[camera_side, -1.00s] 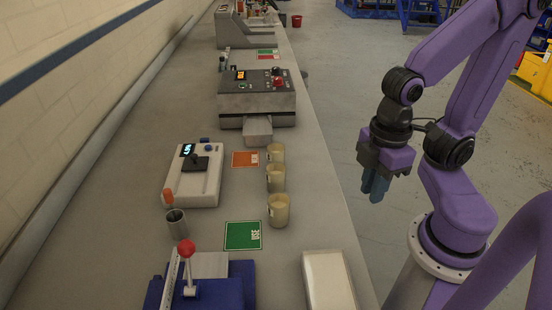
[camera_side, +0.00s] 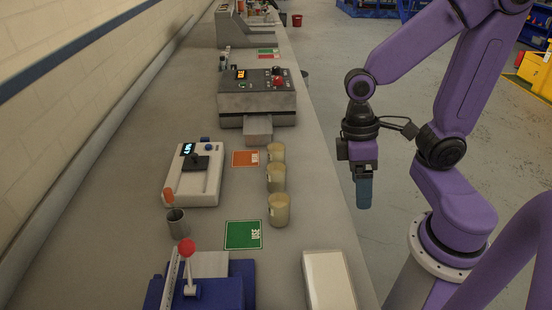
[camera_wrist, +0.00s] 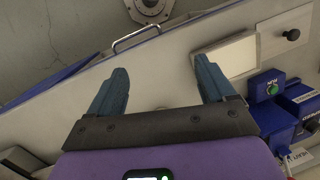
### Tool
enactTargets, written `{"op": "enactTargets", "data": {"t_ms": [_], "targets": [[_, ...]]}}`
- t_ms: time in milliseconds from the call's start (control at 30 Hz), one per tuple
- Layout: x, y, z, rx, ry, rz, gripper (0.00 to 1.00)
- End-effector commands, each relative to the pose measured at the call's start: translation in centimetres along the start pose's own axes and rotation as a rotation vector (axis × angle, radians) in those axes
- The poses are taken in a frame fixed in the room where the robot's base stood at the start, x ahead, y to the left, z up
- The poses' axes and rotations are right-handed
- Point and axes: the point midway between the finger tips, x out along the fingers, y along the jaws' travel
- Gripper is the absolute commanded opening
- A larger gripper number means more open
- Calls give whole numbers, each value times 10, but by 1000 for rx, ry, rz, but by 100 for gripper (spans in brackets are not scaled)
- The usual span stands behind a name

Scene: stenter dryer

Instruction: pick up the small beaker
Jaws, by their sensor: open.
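Three pale yellowish beakers stand upright in a row near the bench's right edge in the side view: a far one (camera_side: 276,153), a middle one (camera_side: 276,178) and a near one (camera_side: 278,210). They look close in size, and I cannot tell which is the small one. My gripper (camera_side: 364,194) hangs pointing down to the right of the row, beyond the bench edge and apart from the beakers. In the wrist view my gripper (camera_wrist: 160,84) has its two blue fingers wide apart with nothing between them. No beaker is clearly seen there.
A white balance-like device (camera_side: 208,188), a grey cup (camera_side: 177,224), a green card (camera_side: 243,235) and an orange card (camera_side: 245,158) lie around the row. A grey machine (camera_side: 257,100) stands behind. A blue press with a red knob (camera_side: 186,248) and a pale block (camera_side: 328,282) are nearer.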

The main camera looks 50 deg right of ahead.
Motion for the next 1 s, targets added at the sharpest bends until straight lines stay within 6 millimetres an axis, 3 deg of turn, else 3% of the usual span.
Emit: {"op": "enactTargets", "data": {"t_ms": [1000], "targets": [[3, 56, -71, 1260, -157, -719, 83]]}}
